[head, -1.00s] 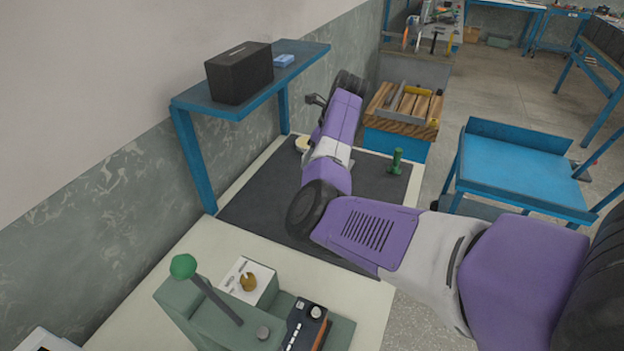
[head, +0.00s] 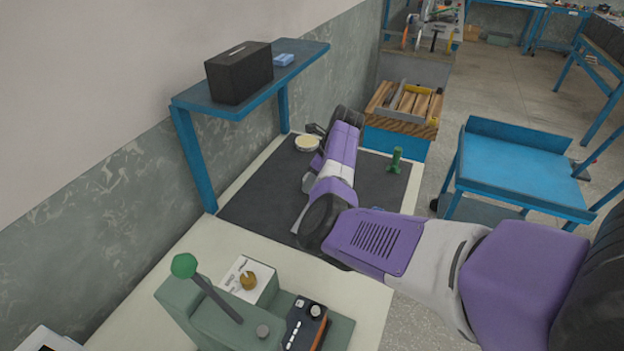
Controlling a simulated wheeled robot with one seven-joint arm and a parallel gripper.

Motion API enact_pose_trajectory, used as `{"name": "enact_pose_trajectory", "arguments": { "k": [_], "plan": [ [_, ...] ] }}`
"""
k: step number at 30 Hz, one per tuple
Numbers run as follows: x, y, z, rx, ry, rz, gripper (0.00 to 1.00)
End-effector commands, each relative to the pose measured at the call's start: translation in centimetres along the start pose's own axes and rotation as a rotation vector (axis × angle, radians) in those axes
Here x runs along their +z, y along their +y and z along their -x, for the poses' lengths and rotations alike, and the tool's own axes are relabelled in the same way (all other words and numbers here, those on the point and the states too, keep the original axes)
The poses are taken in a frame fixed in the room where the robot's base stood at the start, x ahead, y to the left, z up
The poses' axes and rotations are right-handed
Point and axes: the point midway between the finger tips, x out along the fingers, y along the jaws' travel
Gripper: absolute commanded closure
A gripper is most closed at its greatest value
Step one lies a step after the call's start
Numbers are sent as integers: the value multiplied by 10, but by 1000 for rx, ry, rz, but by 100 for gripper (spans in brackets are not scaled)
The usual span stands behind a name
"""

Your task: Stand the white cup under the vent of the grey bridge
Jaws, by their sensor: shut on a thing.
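My gripper's dark wrist part (head: 315,128) shows left of the wrist, above the dark mat (head: 258,208). My forearm hides the fingers. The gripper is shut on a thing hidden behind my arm. I cannot make out the white cup in it. A small round pale piece with a cream top (head: 307,143) stands at the mat's wall side, left of my wrist; I cannot tell what it is. A pale grey piece (head: 300,215) shows beside my elbow, mostly hidden; I cannot tell whether it is the grey bridge. No vent is visible.
A blue raised shelf (head: 190,99) along the wall carries a black box (head: 239,72) and a small blue block (head: 284,60). A green upright piece (head: 396,160) stands on the mat's right. A green lever unit (head: 205,315) stands in front. The mat's left part is clear.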

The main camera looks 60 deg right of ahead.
Motion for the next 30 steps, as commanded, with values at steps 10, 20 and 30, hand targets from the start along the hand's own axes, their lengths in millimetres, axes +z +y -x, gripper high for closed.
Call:
{"name": "enact_pose_trajectory", "arguments": {
  "k": [10,20,30],
  "plan": [
    [-1,0,-2,0,0,0,34],
    [0,-1,8,-1,0,0,34],
    [1,-2,74,-4,-2,0,34]
  ]
}}
